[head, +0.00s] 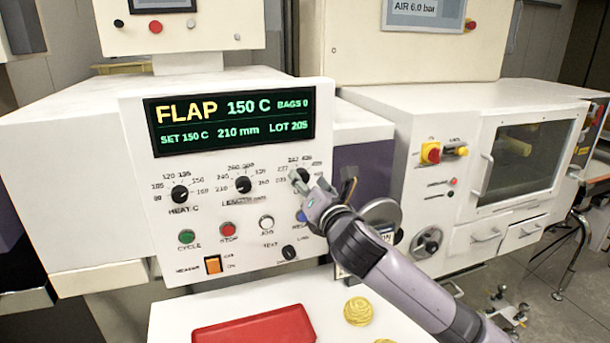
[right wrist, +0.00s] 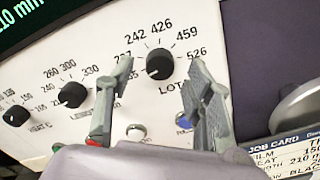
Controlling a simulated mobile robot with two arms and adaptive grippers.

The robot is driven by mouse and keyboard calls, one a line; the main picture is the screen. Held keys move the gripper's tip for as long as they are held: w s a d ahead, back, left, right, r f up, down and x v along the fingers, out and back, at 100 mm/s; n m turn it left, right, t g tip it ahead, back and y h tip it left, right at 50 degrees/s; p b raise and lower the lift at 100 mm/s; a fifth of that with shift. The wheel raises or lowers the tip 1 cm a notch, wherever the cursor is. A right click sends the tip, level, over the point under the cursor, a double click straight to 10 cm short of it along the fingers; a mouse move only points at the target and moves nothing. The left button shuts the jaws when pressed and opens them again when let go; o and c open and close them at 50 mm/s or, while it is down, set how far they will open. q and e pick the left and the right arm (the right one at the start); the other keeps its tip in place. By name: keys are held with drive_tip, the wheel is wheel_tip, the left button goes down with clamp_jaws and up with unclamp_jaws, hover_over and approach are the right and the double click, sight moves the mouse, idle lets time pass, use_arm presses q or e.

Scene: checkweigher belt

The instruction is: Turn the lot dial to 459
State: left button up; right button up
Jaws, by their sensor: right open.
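The lot dial (right wrist: 160,63) is a round black knob on the white panel, with printed numbers around it including 242, 426, 459 and 526. In the head view the lot dial (head: 304,174) is partly covered by my right gripper. The green display (head: 232,118) reads LOT 205. My right gripper (right wrist: 161,72) is open, with one grey finger on each side of the dial in the right wrist view. I cannot tell whether either finger touches it. In the head view my right gripper (head: 322,186) is in front of the panel. My left gripper is not in view.
The heat dial (head: 180,194) and length dial (head: 243,185) sit left of the lot dial. Push buttons, including a red stop button (head: 227,229), are below. A red tray (head: 254,331) lies on the white surface below. A job card (right wrist: 285,155) is at lower right.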

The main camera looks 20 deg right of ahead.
sight(302, 176)
drive_tip(key=shift+w, duration=1.25)
clamp_jaws()
